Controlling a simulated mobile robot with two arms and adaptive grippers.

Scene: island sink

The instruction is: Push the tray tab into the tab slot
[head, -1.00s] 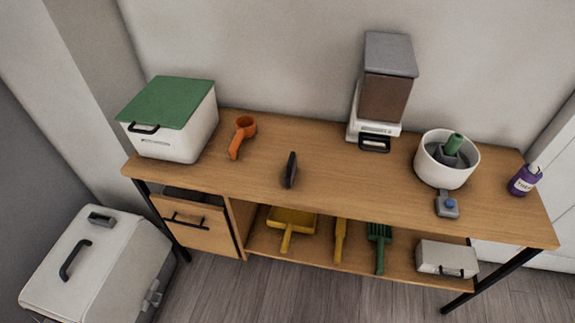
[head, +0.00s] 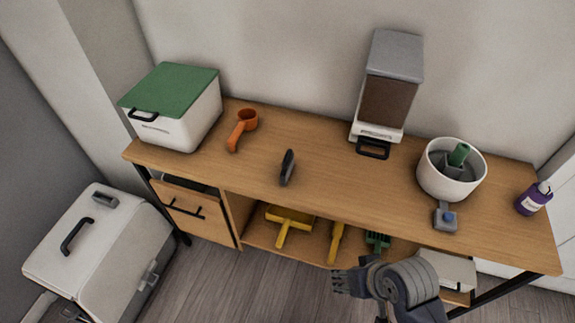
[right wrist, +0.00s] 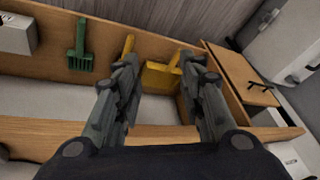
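A grey and brown dispenser (head: 388,85) with a white base stands at the back of the wooden table. A black handle (head: 373,148) is at the front of its base, perhaps a tray's; I cannot make out a tray tab or a tab slot. My right gripper (head: 345,281) is in front of the table's front edge, near the lower shelf, well apart from the dispenser. In the right wrist view its two fingers (right wrist: 165,68) are spread and empty, with the shelf and yellow tools behind them. My left gripper is not in view.
On the tabletop (head: 325,148) are a green-lidded white box (head: 178,130), an orange scoop (head: 240,130), a dark upright object (head: 287,167), a white bowl (head: 436,182) and a purple bottle (head: 533,199). A large white box (head: 85,235) stands on the floor at left.

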